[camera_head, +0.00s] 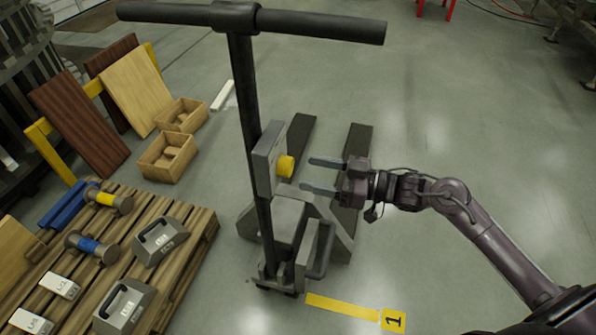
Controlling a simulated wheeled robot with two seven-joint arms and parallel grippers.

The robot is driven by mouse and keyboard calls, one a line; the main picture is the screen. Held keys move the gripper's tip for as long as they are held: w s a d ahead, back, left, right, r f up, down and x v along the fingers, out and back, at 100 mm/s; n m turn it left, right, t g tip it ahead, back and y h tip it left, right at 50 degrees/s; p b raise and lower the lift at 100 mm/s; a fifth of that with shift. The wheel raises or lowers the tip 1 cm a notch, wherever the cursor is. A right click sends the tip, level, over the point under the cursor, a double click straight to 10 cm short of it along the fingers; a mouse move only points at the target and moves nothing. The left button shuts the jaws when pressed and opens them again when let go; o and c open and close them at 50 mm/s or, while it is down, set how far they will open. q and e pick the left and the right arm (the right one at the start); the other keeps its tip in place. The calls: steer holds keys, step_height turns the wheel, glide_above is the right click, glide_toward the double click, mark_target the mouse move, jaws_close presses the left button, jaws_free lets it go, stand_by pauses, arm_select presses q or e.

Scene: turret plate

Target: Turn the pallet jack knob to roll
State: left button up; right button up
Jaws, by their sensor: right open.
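The pallet jack stands in the middle of the head view, with a black T-shaped handle (243,85) and two dark forks (352,155) behind it. A grey plate (266,160) is fixed on the handle's post. The yellow knob (286,166) sticks out from the plate's right face. Any roll marking on the plate cannot be made out. My right gripper (311,175) is open and empty, to the right of the knob. Its two fingers point left toward the knob and appear apart from it. My left gripper is not in view.
A wooden pallet (190,230) with grey weights and spools lies at left. Wooden boxes (168,157) and leaning boards (137,88) stand behind it. Yellow floor tape (342,306) and a "1" marker (393,320) lie in front. The floor at right is mostly clear.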

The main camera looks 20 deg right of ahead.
mark_target(291, 169)
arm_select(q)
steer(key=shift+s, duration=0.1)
arm_select(e)
steer(key=shift+x, duration=2.2)
steer(key=shift+d, duration=0.1)
